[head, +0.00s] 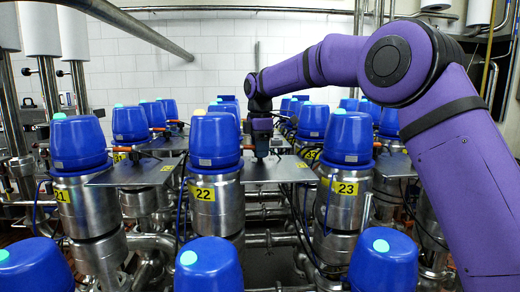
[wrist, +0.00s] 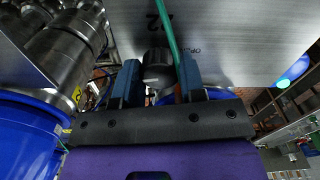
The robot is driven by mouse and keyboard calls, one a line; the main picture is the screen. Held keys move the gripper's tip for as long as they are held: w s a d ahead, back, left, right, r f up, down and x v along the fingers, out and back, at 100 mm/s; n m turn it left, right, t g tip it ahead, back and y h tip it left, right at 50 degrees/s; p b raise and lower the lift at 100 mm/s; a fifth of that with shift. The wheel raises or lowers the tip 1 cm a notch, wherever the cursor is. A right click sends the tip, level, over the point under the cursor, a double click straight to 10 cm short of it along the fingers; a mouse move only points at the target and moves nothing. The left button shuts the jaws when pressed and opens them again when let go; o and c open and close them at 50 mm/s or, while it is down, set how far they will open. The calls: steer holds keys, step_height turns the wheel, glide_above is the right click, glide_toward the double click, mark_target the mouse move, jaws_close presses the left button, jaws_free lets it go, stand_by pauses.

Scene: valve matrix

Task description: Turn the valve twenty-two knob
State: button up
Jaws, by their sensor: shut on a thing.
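Valve twenty-two is a blue-capped steel unit (head: 215,140) with a yellow "22" label, left of centre in the head view. My gripper (head: 262,154) points down just right of its cap, over a grey metal plate. In the wrist view, the two blue fingers of my gripper (wrist: 159,82) are shut on a dark rounded knob (wrist: 157,66) between them. The knob is hidden behind my fingers in the head view. How far it is turned cannot be told.
More blue caps stand in front and behind. The grey plate (head: 275,171) bridges valves 22 and 23. Pipes and cables run below.

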steer(key=shift+m, duration=0.3)
steer(key=m, duration=0.4)
steer(key=shift+m, duration=0.3)
steer(key=m, duration=1)
steer(key=shift+m, duration=2.2)
steer(key=o, duration=0.9)
